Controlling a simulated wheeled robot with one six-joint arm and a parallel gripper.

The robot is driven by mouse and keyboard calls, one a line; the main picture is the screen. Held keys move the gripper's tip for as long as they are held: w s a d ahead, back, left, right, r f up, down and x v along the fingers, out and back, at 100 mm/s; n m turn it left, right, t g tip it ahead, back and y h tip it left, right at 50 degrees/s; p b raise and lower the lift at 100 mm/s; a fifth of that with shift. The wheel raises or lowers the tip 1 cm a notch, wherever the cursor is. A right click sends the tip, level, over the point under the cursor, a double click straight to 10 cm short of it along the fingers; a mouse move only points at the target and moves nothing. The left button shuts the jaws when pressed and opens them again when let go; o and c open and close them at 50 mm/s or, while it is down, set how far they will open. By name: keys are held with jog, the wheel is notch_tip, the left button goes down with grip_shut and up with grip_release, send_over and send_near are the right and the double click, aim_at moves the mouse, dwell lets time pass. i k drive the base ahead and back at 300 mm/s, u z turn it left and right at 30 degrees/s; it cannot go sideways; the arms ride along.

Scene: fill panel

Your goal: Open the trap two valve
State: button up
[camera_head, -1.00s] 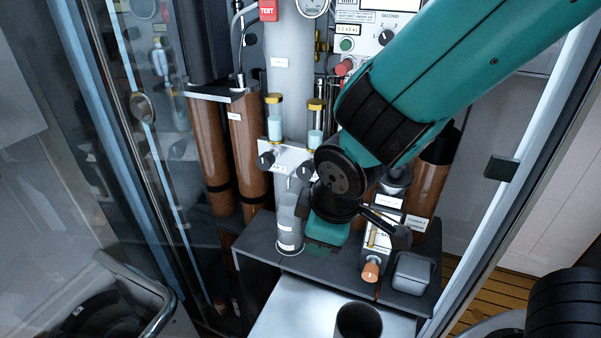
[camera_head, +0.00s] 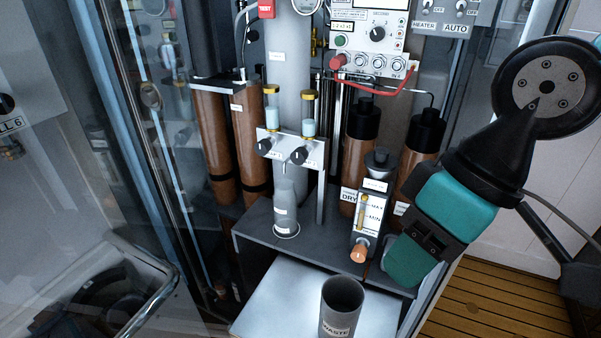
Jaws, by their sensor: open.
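The two trap valves are black knobs on a pale bracket in the middle of the panel: a left knob (camera_head: 264,147) and a right knob (camera_head: 298,155). Each sits below a small yellow-capped vial of pale blue liquid. The labels between them are too small to read, so I cannot tell which is trap two. My gripper (camera_head: 428,240) is at the right, apart from both knobs, pointing down and left over the right end of the dark shelf. It is open and I see nothing held; its fingertips are not clear.
Below the knobs, a clear cylinder (camera_head: 285,215) stands on the dark shelf. A small gauge box (camera_head: 368,222) with an orange knob and a dryer bottle stand between it and my gripper. A dark waste cup (camera_head: 342,305) is in front. Glass doors flank the cabinet.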

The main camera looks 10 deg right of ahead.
aim_at(299, 157)
jog(key=k, duration=1)
jog(key=u, duration=0.7)
jog(key=i, duration=0.5)
